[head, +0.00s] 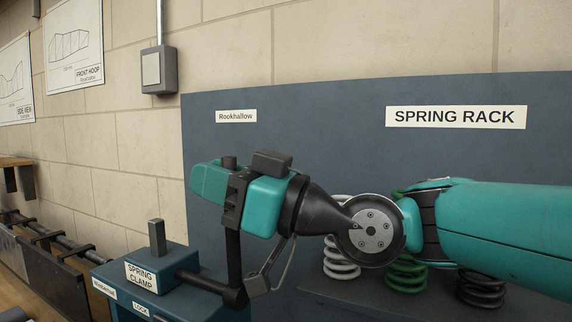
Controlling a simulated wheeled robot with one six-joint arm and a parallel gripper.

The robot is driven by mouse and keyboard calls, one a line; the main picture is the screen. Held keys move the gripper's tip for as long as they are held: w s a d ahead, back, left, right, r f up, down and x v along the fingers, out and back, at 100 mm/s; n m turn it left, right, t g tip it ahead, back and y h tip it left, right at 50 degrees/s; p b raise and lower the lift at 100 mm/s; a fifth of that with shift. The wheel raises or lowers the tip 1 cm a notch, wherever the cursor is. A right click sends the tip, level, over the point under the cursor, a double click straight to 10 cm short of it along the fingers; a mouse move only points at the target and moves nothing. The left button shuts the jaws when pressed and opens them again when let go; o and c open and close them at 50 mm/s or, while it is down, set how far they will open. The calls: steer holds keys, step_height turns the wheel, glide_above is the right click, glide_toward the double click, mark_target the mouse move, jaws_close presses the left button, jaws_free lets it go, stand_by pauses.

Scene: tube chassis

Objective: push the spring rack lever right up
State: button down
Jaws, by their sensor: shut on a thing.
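A dark lever (234,262) rises nearly upright in the head view, from the end of a short dark shaft beside a blue box (158,278) labelled SPRING CLAMP. Its upper end is at my gripper (236,195), which reaches in from the right and is shut on it. The gripper's teal and black body hides much of the contact, and the fingertips are hard to make out. The SPRING RACK sign (456,117) is on the dark blue panel (330,130) behind.
A white spring (341,262), a green spring (406,279) and a black spring (481,288) stand on a dark shelf below my arm. A grey switch box (159,70) is on the block wall. A bench with dark rails (50,240) is at left.

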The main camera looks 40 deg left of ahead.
steer(key=shift+w+a+m+t+y, duration=0.15)
steer(key=shift+w+m+t, duration=0.1)
steer(key=shift+w+m, duration=0.3)
steer(key=shift+w+a+m+t+y, duration=0.15)
steer(key=shift+w+m+t, duration=0.1)
steer(key=shift+w+m, duration=0.3)
steer(key=c, duration=1.1)
jaws_free()
steer(key=shift+o, duration=0.2)
steer(key=b+v, duration=0.4)
steer(key=v, duration=0.8)
steer(key=shift+b, duration=0.35)
steer(key=shift+w, duration=0.1)
